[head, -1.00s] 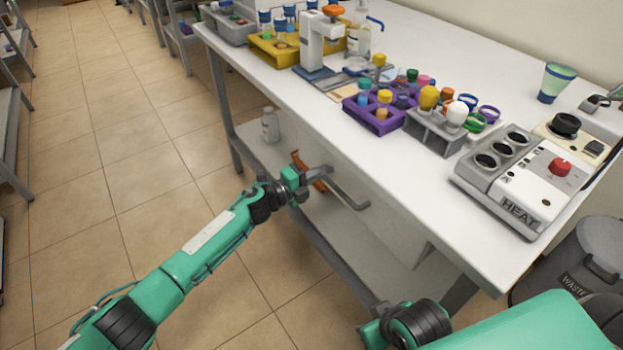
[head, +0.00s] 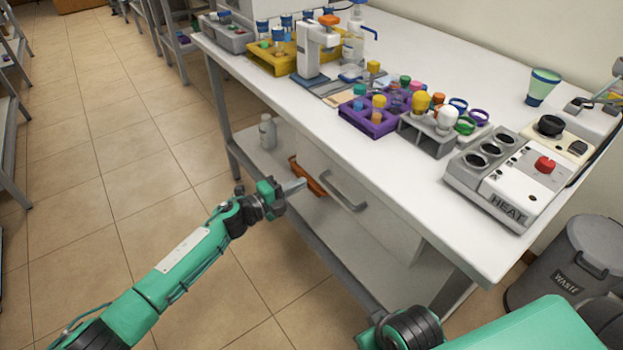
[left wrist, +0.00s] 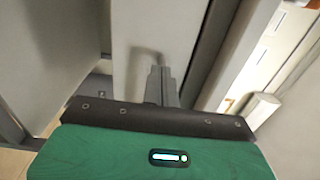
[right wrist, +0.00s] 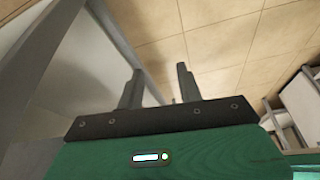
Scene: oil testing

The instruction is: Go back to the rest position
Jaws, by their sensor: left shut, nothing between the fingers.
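My left gripper (head: 293,186) is shut and empty in the head view, in front of the workbench and below its top. It points at the bench's front, a little left of the drawer handle (head: 343,192), with a gap between them. In the left wrist view its fingers (left wrist: 161,85) are together, with the handle (left wrist: 148,55) beyond them. My right arm shows at the bottom right of the head view, but its gripper is out of that view. In the right wrist view the right gripper (right wrist: 158,88) has its fingers apart, with nothing between them.
The white bench top (head: 440,70) holds a purple rack (head: 366,122), a grey rack (head: 425,138), a heater (head: 505,190) and a yellow tray (head: 270,62). A bottle (head: 268,132) stands on the lower shelf. A waste bin (head: 580,260) stands at right. The tiled floor (head: 110,170) at left is clear.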

